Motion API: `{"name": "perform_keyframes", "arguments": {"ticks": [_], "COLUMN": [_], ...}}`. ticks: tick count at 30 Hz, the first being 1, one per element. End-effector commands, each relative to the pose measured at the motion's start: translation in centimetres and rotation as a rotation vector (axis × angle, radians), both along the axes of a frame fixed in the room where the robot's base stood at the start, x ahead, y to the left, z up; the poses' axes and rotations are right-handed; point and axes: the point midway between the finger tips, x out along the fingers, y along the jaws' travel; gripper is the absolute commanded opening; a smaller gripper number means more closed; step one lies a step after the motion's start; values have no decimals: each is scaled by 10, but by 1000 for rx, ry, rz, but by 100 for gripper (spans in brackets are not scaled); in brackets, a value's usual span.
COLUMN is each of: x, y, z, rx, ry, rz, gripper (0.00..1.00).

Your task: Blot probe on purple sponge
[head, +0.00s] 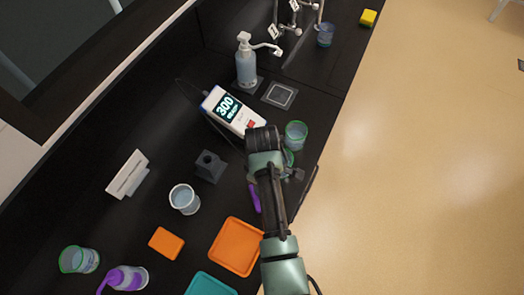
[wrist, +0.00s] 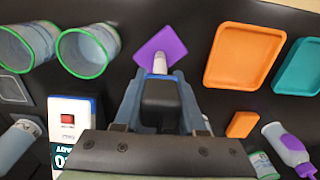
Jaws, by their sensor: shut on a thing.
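The purple sponge (wrist: 164,45) lies flat on the black bench, ahead of my gripper in the wrist view. In the head view only a strip of the sponge (head: 254,198) shows beside my arm. My gripper (wrist: 160,92) is shut on the probe (wrist: 160,64), which has a dark body and a pale tip. The tip overlaps the near part of the sponge in the wrist view; I cannot tell whether it touches. My arm hides the gripper and probe in the head view. The white meter (head: 233,110) reads 300 and lies behind my wrist.
Green-rimmed beakers (wrist: 88,50) stand left of the sponge in the wrist view. An orange tray (head: 237,246), a teal tray (head: 210,285) and an orange sponge (head: 166,243) lie nearer. A dark block (head: 209,166) and a beaker (head: 184,199) stand left. The bench edge is close on the right.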

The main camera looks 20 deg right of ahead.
Motion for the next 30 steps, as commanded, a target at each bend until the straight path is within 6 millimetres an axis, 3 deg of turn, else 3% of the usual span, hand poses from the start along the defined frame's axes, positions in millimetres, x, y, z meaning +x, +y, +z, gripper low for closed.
{"name": "perform_keyframes", "arguments": {"ticks": [17,30], "x": [-1,0], "y": [1,0], "z": [0,36], "rx": [1,0], "ry": [3,1], "rz": [0,1], "gripper": [0,0]}}
